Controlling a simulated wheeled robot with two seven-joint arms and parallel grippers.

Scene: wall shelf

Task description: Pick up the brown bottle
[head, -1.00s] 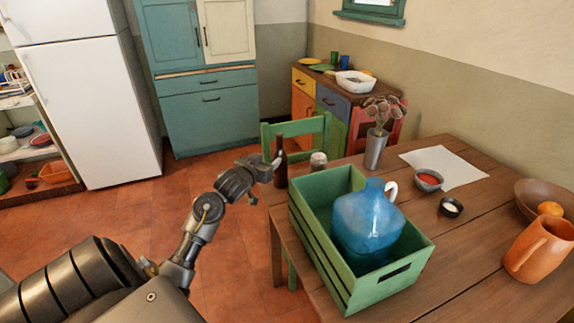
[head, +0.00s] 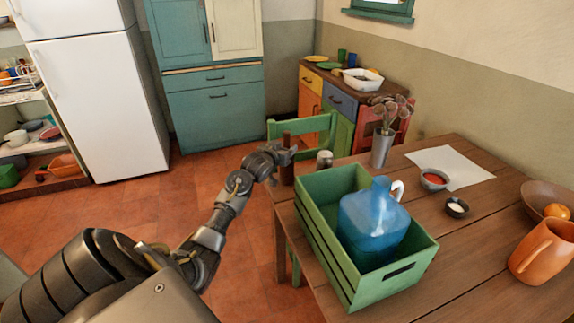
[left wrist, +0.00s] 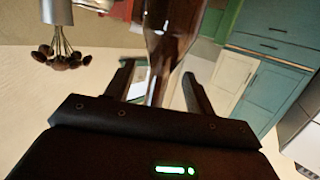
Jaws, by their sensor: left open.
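The brown bottle (head: 287,175) stands upright at the far left corner of the wooden table, just beyond the green crate. My left gripper (head: 285,155) is at the height of its upper part and partly covers it. In the left wrist view the bottle (left wrist: 172,30) appears upside down, with its neck between the two spread fingers of my open left gripper (left wrist: 160,85). I cannot tell whether a finger touches the glass. My right gripper is not in view.
The green crate (head: 330,255) with a blue jug (head: 372,222) stands close to the bottle. A small shaker (head: 324,159) is right of the bottle. A flower vase (head: 382,147) stands farther back. A green chair (head: 318,125) is behind the table corner.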

